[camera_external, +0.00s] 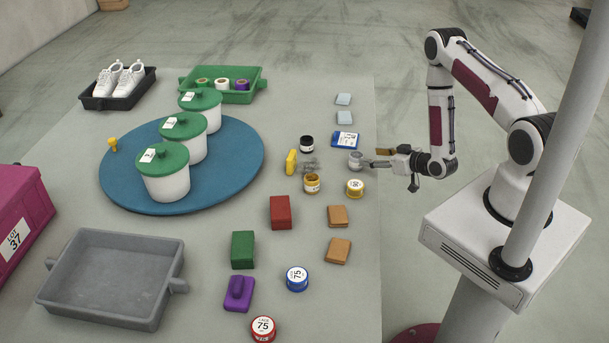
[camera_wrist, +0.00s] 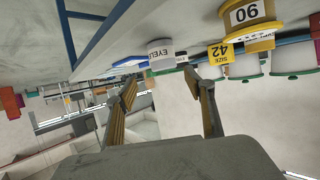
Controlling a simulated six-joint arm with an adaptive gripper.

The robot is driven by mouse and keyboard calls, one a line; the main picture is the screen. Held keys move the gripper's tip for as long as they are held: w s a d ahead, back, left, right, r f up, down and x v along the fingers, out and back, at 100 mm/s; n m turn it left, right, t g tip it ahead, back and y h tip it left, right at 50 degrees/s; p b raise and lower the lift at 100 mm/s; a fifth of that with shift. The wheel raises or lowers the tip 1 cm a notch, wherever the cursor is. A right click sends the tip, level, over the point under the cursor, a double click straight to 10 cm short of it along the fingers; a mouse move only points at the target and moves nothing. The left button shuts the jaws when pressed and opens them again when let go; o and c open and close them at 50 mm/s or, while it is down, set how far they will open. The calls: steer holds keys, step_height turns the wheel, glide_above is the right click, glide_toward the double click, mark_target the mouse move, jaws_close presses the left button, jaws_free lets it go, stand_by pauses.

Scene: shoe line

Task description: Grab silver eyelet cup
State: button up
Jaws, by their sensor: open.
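The silver eyelet cup (camera_external: 356,160) stands on the table to the left of my gripper, near the table's right edge. In the wrist view the cup (camera_wrist: 160,54) shows upside down with part of an "EYELET" label, just beyond the fingertips. My gripper (camera_external: 377,157) is low, roughly level, and points left at the cup. In the wrist view my gripper (camera_wrist: 160,76) has its two fingers spread, with nothing between them. Whether a fingertip touches the cup I cannot tell.
Light blocks (camera_external: 344,117) lie farther back.

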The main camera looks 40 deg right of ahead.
mark_target(356, 154)
steer(key=shift+w, duration=0.15)
steer(key=shift+x, duration=1.15)
steer(key=shift+w+f, duration=0.1)
steer(key=shift+f, duration=0.05)
steer(key=shift+w+a+f, duration=0.3)
steer(key=shift+w, duration=0.3)
steer(key=shift+w+a+f, duration=0.25)
steer(key=shift+w+f, duration=0.05)
steer(key=shift+w, duration=0.35)
steer(key=shift+x, duration=1.1)
steer(key=shift+d, duration=0.1)
steer(key=c, duration=1.3)
